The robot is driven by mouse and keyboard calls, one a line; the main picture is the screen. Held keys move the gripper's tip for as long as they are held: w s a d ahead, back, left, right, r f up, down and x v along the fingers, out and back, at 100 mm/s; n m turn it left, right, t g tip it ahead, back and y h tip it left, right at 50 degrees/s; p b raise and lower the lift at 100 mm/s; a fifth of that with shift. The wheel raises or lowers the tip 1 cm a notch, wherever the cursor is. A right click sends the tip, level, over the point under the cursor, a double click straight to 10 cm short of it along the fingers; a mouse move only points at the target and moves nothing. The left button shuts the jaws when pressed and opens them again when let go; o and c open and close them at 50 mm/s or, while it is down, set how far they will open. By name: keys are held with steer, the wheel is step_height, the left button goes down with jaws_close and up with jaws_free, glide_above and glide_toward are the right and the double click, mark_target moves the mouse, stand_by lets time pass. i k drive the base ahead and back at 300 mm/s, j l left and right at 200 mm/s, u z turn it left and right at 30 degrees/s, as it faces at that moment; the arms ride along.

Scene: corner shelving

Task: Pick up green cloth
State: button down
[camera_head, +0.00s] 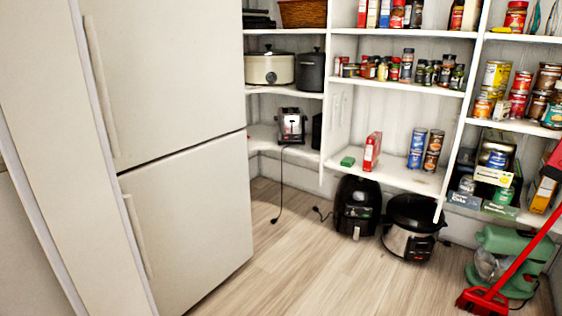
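A small green item (348,161), which may be the green cloth, lies on the white lower shelf (400,179), near its left end. It looks like a small folded block, too small in view to tell its material. It sits just left of a red and white box (373,151) and appears apart from it. My gripper is not in view.
A white fridge (190,150) fills the left. Below the shelf, a black air fryer (357,207) and a multicooker (410,226) stand on the floor. A green mixer (502,258) and a red broom (488,300) stand at the right. The wooden floor in the middle is clear except for a cord.

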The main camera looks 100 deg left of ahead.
mark_target(347, 162)
steer(key=u, duration=3.05)
steer(key=i, duration=0.65)
steer(key=i+j+z, duration=0.1)
steer(key=i, duration=0.55)
steer(key=i+j, duration=0.1)
steer(key=i, duration=0.55)
steer(key=i+j, duration=0.15)
steer(key=i, duration=0.5)
steer(key=i+j+z, duration=0.1)
steer(key=i, duration=0.5)
steer(key=i+j, duration=0.15)
steer(key=i, duration=0.5)
